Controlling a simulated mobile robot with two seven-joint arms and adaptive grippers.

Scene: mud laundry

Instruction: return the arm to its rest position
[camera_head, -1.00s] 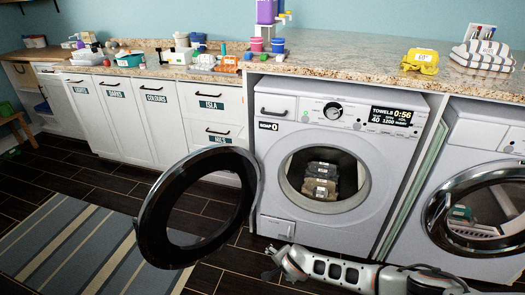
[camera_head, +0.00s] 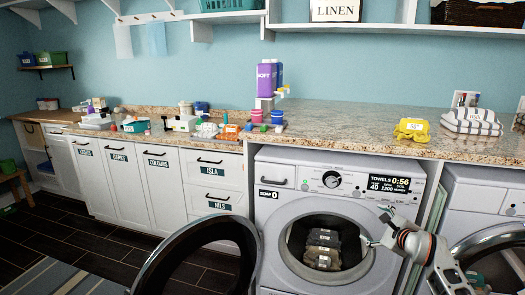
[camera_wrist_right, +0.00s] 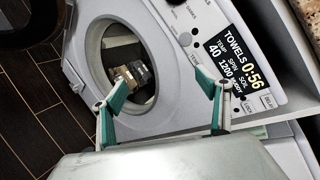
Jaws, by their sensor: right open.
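My right arm rises from the bottom right in the head view. Its gripper (camera_head: 375,228) is open and empty, in front of the right side of the left washer (camera_head: 340,181). In the right wrist view the two teal-padded fingers of this gripper (camera_wrist_right: 160,96) stand wide apart with nothing between them. Behind them are the washer's drum opening and its panel reading TOWELS 0:56. Folded towels (camera_head: 322,250) lie inside the open drum; they also show in the wrist view (camera_wrist_right: 132,75). My left gripper is not in view.
The left washer's round door (camera_head: 200,232) hangs open to the left. A second washer (camera_head: 487,200) with an open door stands at the right. The granite counter (camera_head: 345,125) above holds a yellow cloth (camera_head: 411,129), striped towels (camera_head: 471,122) and several bottles and tubs.

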